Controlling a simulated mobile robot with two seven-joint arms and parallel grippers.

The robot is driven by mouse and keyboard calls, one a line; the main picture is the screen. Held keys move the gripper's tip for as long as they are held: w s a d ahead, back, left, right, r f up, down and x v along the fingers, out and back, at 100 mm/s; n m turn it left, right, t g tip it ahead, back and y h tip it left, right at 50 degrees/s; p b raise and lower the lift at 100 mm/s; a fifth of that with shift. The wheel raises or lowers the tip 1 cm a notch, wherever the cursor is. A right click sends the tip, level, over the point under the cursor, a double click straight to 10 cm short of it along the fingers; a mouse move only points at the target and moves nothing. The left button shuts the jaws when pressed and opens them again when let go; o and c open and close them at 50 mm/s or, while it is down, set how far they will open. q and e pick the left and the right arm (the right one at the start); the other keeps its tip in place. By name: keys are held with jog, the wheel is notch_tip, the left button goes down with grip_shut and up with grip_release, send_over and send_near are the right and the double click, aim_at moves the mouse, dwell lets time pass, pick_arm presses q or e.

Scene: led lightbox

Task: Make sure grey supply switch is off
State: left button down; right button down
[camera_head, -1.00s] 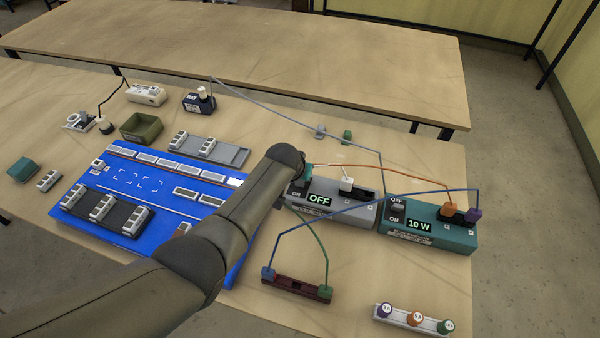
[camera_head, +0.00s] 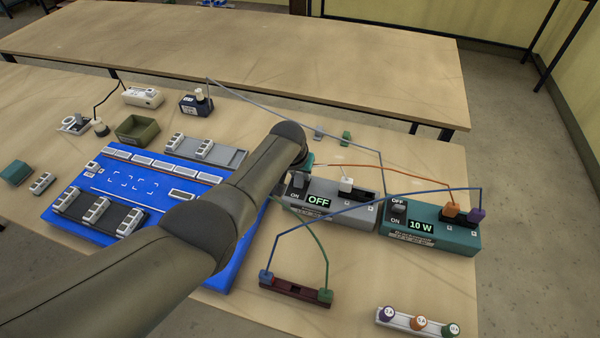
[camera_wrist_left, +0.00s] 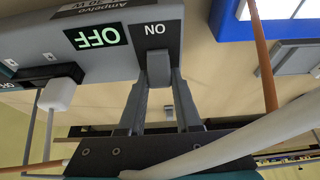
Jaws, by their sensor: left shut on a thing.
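The grey supply (camera_head: 345,208) stands on the table, and its display (camera_head: 319,201) reads OFF. Its switch lever (camera_head: 298,181) sits at the far end of the black switch plate. The ON label (camera_head: 295,195) shows at the near end; the other label is hidden. In the left wrist view the supply is upside down, with the grey lever (camera_wrist_left: 159,67) between my fingertips. My left gripper (camera_wrist_left: 160,78) is shut on this lever. In the head view my left arm covers most of the gripper. My right gripper is not in view.
A teal supply (camera_head: 430,232) reading 10 W stands right of the grey one. Blue, orange and grey wires arch over both. A dark red block (camera_head: 296,291) with plugs lies in front. A blue board (camera_head: 130,190) lies left, partly under my arm.

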aim_at(298, 185)
pick_arm(q)
jog(key=c, duration=0.6)
grip_release()
jog(key=p+v, duration=0.4)
jog(key=v, duration=0.1)
jog(key=shift+r, duration=0.15)
jog(key=p+v, duration=0.3)
jog(key=v, duration=0.7)
